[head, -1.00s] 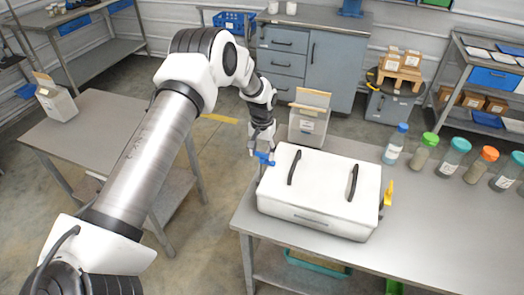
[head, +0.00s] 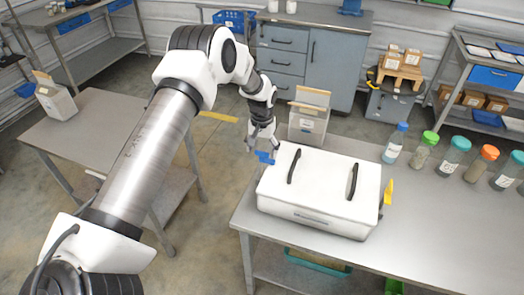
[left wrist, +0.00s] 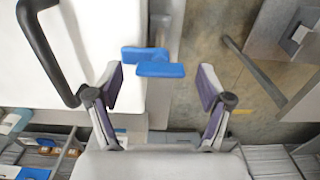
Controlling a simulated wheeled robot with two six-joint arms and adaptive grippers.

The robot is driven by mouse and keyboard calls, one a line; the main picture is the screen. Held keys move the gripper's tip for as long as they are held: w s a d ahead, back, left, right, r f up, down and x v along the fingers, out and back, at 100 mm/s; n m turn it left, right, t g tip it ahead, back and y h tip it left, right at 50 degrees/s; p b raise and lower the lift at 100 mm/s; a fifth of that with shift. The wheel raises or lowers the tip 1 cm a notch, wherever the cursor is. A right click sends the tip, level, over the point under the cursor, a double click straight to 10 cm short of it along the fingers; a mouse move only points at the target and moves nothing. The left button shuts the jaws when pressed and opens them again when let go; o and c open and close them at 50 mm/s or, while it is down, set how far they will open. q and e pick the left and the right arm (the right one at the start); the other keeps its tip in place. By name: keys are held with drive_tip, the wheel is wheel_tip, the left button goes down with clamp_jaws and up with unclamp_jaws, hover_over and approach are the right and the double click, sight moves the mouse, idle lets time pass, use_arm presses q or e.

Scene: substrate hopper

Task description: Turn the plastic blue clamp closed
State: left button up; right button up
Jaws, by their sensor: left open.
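The blue clamp (head: 265,158) is on the left side of the white lidded box (head: 320,225), near its back left corner. In the left wrist view the blue clamp (left wrist: 158,69) sticks out past the box's white edge. My left gripper (head: 261,144) is just above the clamp in the head view. In the left wrist view my left gripper (left wrist: 161,88) is open, its fingers spread wide, with the clamp ahead in the gap between them. The fingers look clear of it. My right gripper is not in view.
The box has two dark handles (head: 353,182) and a yellow clamp (head: 388,191) on its right. It stands on a grey table (head: 430,225). A carton (head: 308,121) stands close behind it. Several capped jars (head: 424,152) line the back right.

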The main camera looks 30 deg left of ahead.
use_arm(q)
wheel_tip(320, 180, up, 11)
drive_tip(key=shift+r, duration=0.15)
idle(0.5)
